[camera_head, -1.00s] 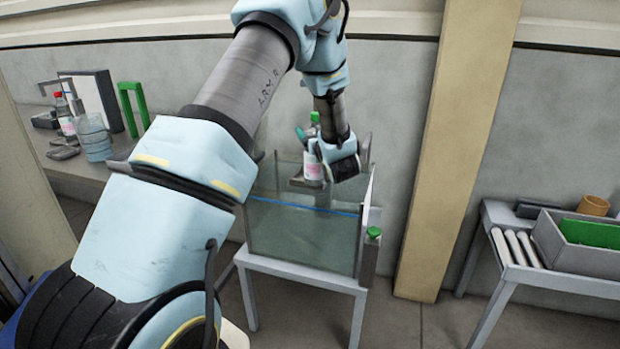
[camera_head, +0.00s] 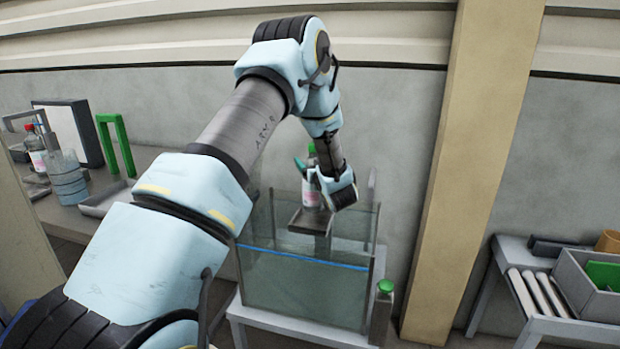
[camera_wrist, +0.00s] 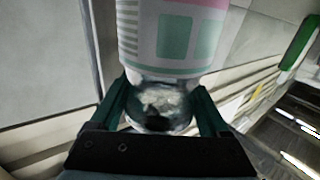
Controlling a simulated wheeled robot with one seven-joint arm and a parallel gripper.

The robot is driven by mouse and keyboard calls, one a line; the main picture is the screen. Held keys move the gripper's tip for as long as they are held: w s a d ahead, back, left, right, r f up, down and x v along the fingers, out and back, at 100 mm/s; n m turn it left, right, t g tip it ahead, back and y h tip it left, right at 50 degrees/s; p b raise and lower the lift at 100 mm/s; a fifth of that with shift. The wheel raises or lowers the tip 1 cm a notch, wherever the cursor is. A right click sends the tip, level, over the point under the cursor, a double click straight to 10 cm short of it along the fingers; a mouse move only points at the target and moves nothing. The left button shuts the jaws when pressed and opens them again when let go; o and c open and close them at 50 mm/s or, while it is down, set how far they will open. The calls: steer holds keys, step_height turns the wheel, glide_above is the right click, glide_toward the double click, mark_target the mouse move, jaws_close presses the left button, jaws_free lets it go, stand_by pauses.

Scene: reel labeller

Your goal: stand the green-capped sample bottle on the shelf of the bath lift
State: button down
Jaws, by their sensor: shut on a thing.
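The green-capped sample bottle (camera_head: 311,192) is upright, with a pink and white label, above the tank in the head view. My gripper (camera_head: 315,178) is shut on it. In the wrist view, the green fingers (camera_wrist: 162,104) lie on both sides of the bottle's clear part, beside the label (camera_wrist: 175,38). The grey shelf of the bath lift (camera_head: 310,221) shows directly below the bottle, above the blue line on the tank. The bottle's base appears at the shelf's top; I cannot tell whether they touch.
The clear-walled bath tank (camera_head: 300,295) stands on a light table. A green-topped post (camera_head: 384,300) is at its right corner. A left bench holds a red-capped bottle (camera_head: 36,152), a clear container (camera_head: 68,180) and a green frame (camera_head: 116,148). A grey crate (camera_head: 590,287) is at right.

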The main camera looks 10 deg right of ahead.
steer(key=shift+s+a+f+p, duration=0.15)
steer(key=shift+f+p, duration=0.5)
steer(key=shift+f, duration=1.6)
jaws_free()
steer(key=shift+s, duration=0.1)
steer(key=s+d+b, duration=0.1)
steer(key=s+b, duration=0.2)
steer(key=s, duration=0.8)
steer(key=shift+s+b, duration=0.4)
